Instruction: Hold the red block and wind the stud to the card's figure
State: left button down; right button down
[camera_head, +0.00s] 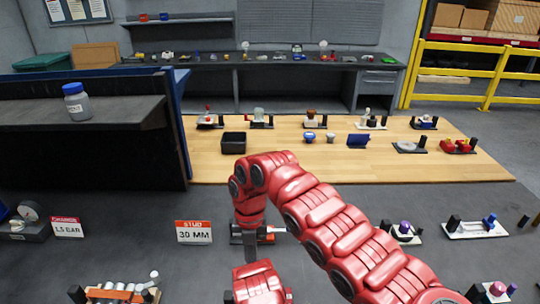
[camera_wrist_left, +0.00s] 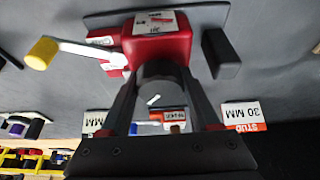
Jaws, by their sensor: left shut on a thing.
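In the left wrist view the red block (camera_wrist_left: 150,42) fills the upper middle. It carries white labels, and a pale crank arm (camera_wrist_left: 90,52) with a yellow knob (camera_wrist_left: 42,53) stands out on its left. My left gripper (camera_wrist_left: 161,85) is shut on it, with the fingers either side of a dark grey round part. The stud itself I cannot make out. The card (camera_head: 194,232) reads STUD, 30 MM; it also shows in the left wrist view (camera_wrist_left: 244,112).
A dark fixture with an orange part (camera_head: 265,238) sits by the bent arm. A second card (camera_head: 66,228) reads 1.5 BAR. Several small fixtures stand at the right and on the wooden table (camera_head: 280,165) behind. A shelf (camera_head: 85,112) rises at the left.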

jog(key=x, duration=0.2)
jog(key=w+x, duration=0.1)
jog(key=x, duration=0.1)
jog(key=shift+f, duration=0.35)
jog(key=shift+s+d, duration=0.15)
jog(key=shift+s, duration=0.15)
dwell(0.4)
jog(key=shift+d, duration=0.15)
jog(key=shift+w+d, duration=0.1)
jog(key=shift+d, duration=1.05)
jog(key=shift+d, duration=0.1)
jog(key=shift+s, duration=0.35)
jog(key=shift+w+d, duration=0.1)
jog(key=shift+w, duration=0.05)
